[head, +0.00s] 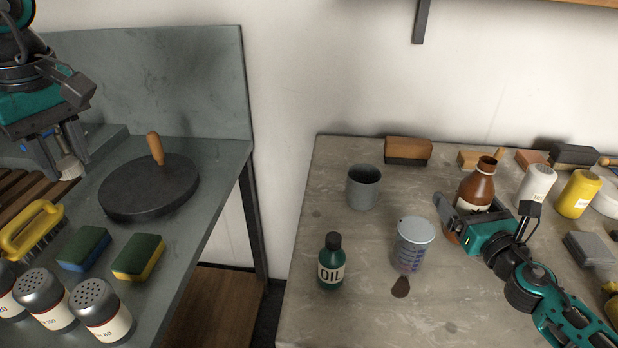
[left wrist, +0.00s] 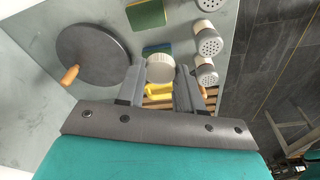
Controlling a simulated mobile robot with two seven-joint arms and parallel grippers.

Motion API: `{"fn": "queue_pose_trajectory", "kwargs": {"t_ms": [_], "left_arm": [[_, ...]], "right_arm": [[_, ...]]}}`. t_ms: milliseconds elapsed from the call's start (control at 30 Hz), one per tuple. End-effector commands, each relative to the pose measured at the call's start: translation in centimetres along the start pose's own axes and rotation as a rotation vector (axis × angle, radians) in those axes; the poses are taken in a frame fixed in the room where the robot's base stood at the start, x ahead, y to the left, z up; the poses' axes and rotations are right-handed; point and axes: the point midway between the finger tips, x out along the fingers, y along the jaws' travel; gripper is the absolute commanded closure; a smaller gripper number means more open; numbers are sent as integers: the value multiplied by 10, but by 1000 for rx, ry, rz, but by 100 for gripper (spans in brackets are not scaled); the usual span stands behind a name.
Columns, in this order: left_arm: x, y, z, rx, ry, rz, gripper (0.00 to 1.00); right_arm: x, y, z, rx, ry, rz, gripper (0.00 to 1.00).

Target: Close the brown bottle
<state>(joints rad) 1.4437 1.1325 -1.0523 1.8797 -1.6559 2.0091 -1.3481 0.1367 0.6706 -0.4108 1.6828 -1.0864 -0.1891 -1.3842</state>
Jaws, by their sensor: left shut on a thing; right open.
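The brown bottle (head: 480,187) stands upright on the stone table at the right, with a pale label and no cap on its neck. My right gripper (head: 458,212) is open at the lower part of the bottle, with a finger in front of its left side; the body of the gripper hides part of the bottle, and I cannot tell whether it touches. My left gripper (head: 58,152) is shut on a white cap (head: 70,168), held in the air above the left bench. In the left wrist view the round ribbed cap (left wrist: 160,68) sits between the fingertips.
A white bottle (head: 535,187) and yellow bottle (head: 577,193) stand right. The left bench holds a round slab (head: 150,190), sponges and shakers.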

Motion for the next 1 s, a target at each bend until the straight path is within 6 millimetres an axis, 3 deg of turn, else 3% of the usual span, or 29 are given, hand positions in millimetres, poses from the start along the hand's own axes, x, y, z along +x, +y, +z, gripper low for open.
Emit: {"fn": "queue_pose_trajectory", "kwargs": {"t_ms": [400, 1000], "left_arm": [[0, 0, 0, 0, 0, 0, 96], [0, 0, 0, 0, 0, 0, 96]], "right_arm": [[3, 0, 0, -1, 1, 1, 9], [2, 0, 0, -1, 1, 0, 66]]}}
